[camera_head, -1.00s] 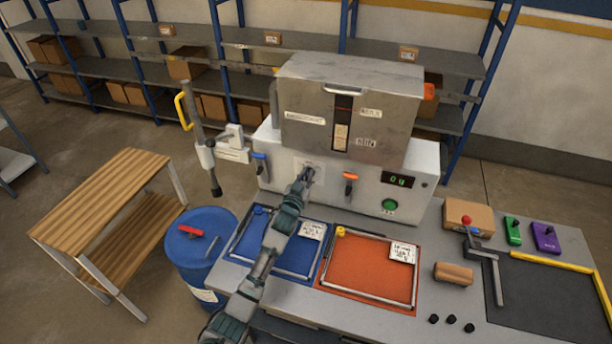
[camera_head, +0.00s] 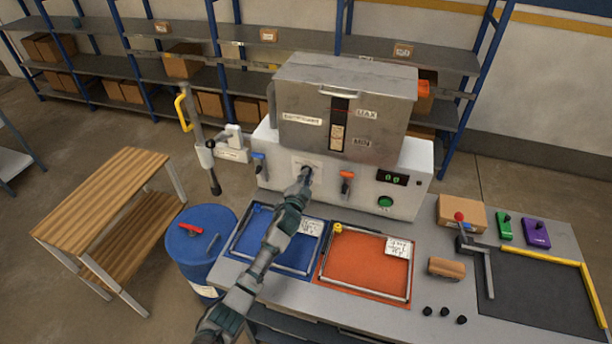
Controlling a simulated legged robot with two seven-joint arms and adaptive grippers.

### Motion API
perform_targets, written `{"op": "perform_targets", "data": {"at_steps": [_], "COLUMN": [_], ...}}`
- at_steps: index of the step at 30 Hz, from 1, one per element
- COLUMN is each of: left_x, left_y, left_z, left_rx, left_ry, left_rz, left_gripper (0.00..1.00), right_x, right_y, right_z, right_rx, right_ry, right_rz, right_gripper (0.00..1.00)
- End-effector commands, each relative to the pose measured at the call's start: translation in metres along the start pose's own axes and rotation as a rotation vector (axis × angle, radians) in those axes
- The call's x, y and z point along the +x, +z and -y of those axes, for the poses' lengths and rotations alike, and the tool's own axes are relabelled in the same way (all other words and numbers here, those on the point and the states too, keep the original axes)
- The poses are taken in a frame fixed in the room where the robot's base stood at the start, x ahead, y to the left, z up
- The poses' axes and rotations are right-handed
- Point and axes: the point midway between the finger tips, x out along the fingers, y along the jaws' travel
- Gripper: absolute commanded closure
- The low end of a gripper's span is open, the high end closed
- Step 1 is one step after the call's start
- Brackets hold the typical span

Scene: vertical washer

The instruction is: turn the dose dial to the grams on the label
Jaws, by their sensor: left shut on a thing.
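The washer (camera_head: 340,100) is a grey metal tank on a white front panel. My left gripper (camera_head: 305,174) is at the panel's left middle, shut on the dose dial, which it mostly hides. A small dark display (camera_head: 391,178) with green digits is on the panel to the right; the digits look like 00, but are too small to be sure. White labels lie on the blue tray (camera_head: 311,228) and the orange tray (camera_head: 398,247); their print is too small to read. My right gripper is out of view.
A blue-handled lever (camera_head: 259,162), an orange-handled lever (camera_head: 346,179) and a green button (camera_head: 385,201) flank the dial. A blue barrel (camera_head: 200,245) and wooden table (camera_head: 110,200) stand at left. A cardboard box (camera_head: 462,213) is on the worktop's right.

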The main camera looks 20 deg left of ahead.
Motion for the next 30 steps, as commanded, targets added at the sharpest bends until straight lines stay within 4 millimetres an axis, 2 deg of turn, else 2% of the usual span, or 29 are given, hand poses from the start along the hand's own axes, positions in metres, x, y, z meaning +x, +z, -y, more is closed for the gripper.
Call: {"op": "perform_targets", "data": {"at_steps": [19, 20, 22, 23, 30], "left_x": [-0.0006, -0.0006, -0.0005, -0.0005, -0.0006], "left_y": [0.0019, 0.0019, 0.0019, 0.0017, 0.0006], "left_z": [-0.0053, -0.0054, -0.0051, -0.0047, -0.0027], "left_rx": [0.053, 0.053, 0.052, 0.052, 0.051], "left_ry": [0.006, 0.007, 0.006, 0.006, 0.003], "left_rz": [0.003, 0.003, 0.003, 0.003, 0.001], "left_gripper": [1.00, 0.83, 0.65, 0.62, 0.62], "right_x": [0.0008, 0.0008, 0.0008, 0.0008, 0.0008], "right_y": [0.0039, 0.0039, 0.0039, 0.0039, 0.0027], "right_z": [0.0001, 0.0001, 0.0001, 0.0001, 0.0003], "right_rx": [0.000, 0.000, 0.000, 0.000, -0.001], "right_ry": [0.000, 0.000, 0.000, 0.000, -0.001], "right_rz": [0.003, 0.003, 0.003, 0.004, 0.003], "right_gripper": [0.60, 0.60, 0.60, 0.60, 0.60]}}
